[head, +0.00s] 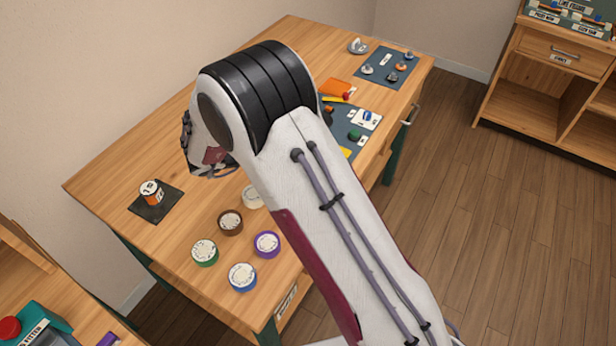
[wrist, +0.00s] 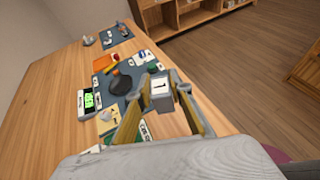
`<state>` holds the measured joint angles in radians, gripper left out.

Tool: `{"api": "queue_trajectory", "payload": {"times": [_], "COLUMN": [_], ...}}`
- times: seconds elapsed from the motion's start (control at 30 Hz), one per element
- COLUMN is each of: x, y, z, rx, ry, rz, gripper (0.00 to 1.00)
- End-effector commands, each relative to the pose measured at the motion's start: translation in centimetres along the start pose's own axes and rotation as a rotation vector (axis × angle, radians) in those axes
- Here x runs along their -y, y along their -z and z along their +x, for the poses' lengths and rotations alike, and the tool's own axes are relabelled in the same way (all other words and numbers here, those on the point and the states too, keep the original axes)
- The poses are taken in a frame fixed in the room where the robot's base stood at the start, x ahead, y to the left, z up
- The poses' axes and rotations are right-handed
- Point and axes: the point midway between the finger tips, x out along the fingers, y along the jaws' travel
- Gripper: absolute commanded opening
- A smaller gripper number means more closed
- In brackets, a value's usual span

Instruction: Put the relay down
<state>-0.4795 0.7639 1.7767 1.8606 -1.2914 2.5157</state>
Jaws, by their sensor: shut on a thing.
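In the wrist view my gripper (wrist: 159,92) is shut on a small pale grey block with a white face marked "1", which I take to be the relay (wrist: 161,86). The relay sits between the fingertips, above or close to the near part of the blue-grey work mat (wrist: 105,98). I cannot tell whether it touches anything below. In the head view my arm hides the gripper and the relay, and covers part of the work mat (head: 347,152).
A second mat (head: 372,75) with small parts lies at the far end.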

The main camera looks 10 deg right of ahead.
Motion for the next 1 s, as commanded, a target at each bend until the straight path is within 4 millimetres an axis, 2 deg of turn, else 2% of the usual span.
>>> {"api": "queue_trajectory", "payload": {"times": [0.47,1.0], "x": [0.0,0.0], "y": [0.1,5.3], "z": [0.1,2.3], "rx": [-0.001,-0.001], "ry": [0.009,0.009], "rz": [0.002,0.001], "gripper": [0.0,0.0]}}
